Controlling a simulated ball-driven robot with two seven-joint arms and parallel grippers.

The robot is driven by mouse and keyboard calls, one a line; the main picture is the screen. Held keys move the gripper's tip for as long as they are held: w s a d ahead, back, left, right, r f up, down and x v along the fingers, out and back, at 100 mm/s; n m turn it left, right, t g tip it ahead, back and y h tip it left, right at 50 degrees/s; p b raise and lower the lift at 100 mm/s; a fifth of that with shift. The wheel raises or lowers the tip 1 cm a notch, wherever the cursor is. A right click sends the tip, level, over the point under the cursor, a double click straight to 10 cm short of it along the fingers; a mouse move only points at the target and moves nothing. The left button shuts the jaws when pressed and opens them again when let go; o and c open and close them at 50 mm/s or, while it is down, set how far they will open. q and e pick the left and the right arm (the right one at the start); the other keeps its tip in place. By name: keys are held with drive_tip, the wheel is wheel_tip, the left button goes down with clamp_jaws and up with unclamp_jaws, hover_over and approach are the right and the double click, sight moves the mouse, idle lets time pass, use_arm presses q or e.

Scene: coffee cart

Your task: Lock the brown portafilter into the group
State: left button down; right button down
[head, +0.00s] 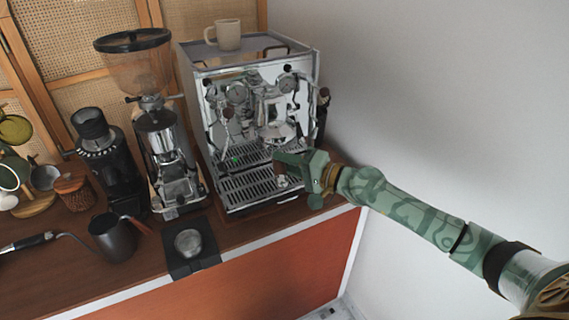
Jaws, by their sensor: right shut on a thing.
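The chrome espresso machine (205,125) stands at the back of the counter, its group (278,130) on the right half of its front. My right gripper (285,162) is in front of the machine, just below the group and above the right part of the drip tray (245,190). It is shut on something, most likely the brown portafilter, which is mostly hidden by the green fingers. I cannot tell whether the portafilter touches the group. A small pale metal part shows just below the fingers. My left gripper is not in view.
A grinder with a hopper (135,62) stands left of the machine, and a smaller black grinder (92,125) is further left. A cup (228,35) sits on the machine. A dark kettle (112,236) and a tamping stand (190,262) are in front. A white wall is close on the right.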

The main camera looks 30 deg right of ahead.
drive_tip(key=shift+s+d+f+n+g+y, duration=0.1)
drive_tip(key=shift+s+d+n+g+y, duration=0.05)
drive_tip(key=shift+d+n+g+y, duration=0.2)
drive_tip(key=shift+d, duration=0.1)
drive_tip(key=shift+d+n+g+y, duration=0.55)
drive_tip(key=shift+y, duration=0.2)
drive_tip(key=shift+d+n+g+y, duration=0.6)
drive_tip(key=shift+n+g+y, duration=0.1)
drive_tip(key=shift+d+n+g+y, duration=0.6)
drive_tip(key=shift+g, duration=0.3)
